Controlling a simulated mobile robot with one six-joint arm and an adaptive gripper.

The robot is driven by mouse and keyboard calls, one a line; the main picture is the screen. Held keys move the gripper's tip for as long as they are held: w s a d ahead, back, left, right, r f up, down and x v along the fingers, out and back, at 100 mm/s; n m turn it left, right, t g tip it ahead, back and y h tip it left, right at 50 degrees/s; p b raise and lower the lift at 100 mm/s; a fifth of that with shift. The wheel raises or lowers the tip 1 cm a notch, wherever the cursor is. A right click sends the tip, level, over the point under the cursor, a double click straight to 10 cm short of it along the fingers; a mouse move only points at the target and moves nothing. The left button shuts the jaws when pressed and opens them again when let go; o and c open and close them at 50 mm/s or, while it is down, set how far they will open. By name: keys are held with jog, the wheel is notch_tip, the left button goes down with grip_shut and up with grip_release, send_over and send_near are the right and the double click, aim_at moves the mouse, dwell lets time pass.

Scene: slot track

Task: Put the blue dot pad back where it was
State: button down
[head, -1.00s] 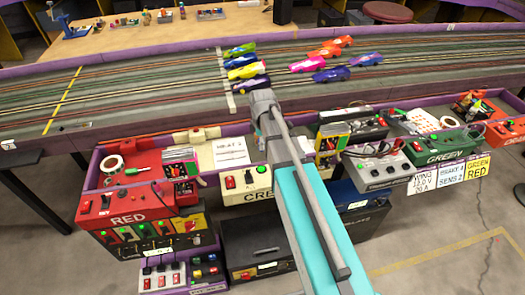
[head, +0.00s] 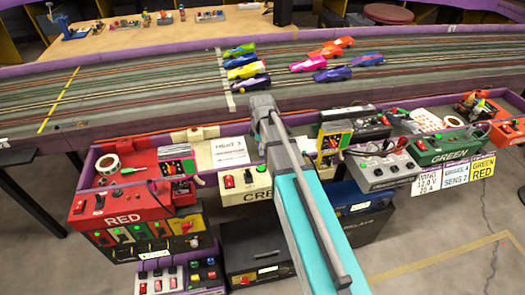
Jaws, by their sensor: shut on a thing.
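My gripper (head: 263,115) is at the far end of my arm, in front of the track's near edge and above the purple-edged tray shelf. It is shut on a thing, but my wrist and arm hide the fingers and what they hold. I cannot make out a blue dot pad anywhere in the head view. A white sheet with red dots (head: 427,120) lies in the right part of the shelf, behind the green box.
The red box (head: 115,206) and a tape roll (head: 107,164) are at left. A lettered white card (head: 229,152) lies just left of my gripper. The green box (head: 447,147) stands at right. Several slot cars (head: 320,65) stand on the track (head: 150,85) behind.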

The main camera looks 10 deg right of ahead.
jog(key=shift+f, duration=0.1)
dwell(0.3)
jog(key=shift+c, duration=2.1)
grip_release()
notch_tip(320, 180, up, 12)
jog(key=p, duration=1.2)
jog(key=s+m, duration=1.4)
jog(key=s, duration=0.2)
